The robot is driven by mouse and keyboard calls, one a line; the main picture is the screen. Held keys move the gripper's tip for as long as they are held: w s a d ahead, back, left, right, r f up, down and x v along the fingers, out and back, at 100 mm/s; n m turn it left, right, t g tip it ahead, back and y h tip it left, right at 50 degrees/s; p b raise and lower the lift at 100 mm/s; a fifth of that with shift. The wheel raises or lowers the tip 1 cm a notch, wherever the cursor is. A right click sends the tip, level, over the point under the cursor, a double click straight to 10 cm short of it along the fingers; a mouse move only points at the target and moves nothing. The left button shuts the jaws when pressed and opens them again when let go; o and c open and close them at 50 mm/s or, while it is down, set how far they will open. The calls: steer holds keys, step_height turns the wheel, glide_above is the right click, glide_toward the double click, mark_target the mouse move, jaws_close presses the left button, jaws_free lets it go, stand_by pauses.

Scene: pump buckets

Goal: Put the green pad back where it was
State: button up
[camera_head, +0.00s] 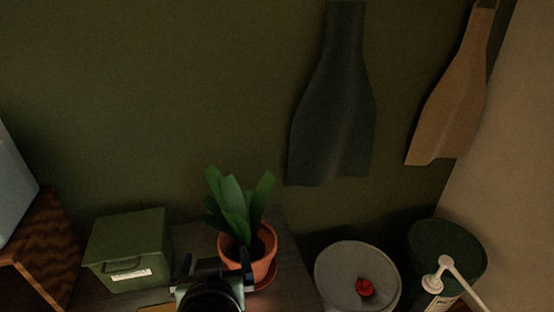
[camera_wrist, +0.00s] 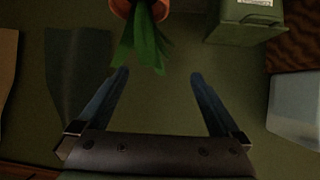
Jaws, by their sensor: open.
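I cannot make out a green pad in either view. My gripper (camera_head: 214,262) is at the bottom of the head view, in front of the potted plant and overlapping its pot. In the wrist view my gripper (camera_wrist: 159,73) has its two fingers spread wide with nothing between them. That view is upside down, with the plant's leaves (camera_wrist: 143,45) hanging near the fingertips and the olive wall behind.
A green lidded box (camera_head: 128,250) stands left of the terracotta pot (camera_head: 262,268). Right are a grey-lidded bucket (camera_head: 345,270) with a red knob, a dark green bucket (camera_head: 455,245) and a white pump (camera_head: 440,280). A dark apron (camera_head: 335,110) and a tan apron (camera_head: 455,95) hang above.

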steer(key=w+d+r+t, duration=0.2)
steer(key=r+t, duration=0.1)
steer(key=r, duration=0.6)
steer(key=w+d+r+t, duration=0.1)
steer(key=d+r+t, duration=0.15)
steer(key=r, duration=0.65)
steer(key=s+d+r+t, duration=0.2)
steer(key=s+r+t, duration=0.1)
steer(key=r, duration=0.5)
steer(key=s+d+r+m+t+h, duration=0.1)
steer(key=s+r+t, duration=0.3)
steer(key=r, duration=0.4)
steer(key=s+d+r+m+t+h, duration=0.1)
steer(key=s+d+r+t, duration=0.1)
steer(key=r, duration=0.6)
steer(key=shift+s+d+r+t, duration=0.4)
steer(key=shift+s+t, duration=0.25)
steer(key=shift+s, duration=0.4)
steer(key=shift+f+b, duration=0.65)
steer(key=shift+f, duration=0.05)
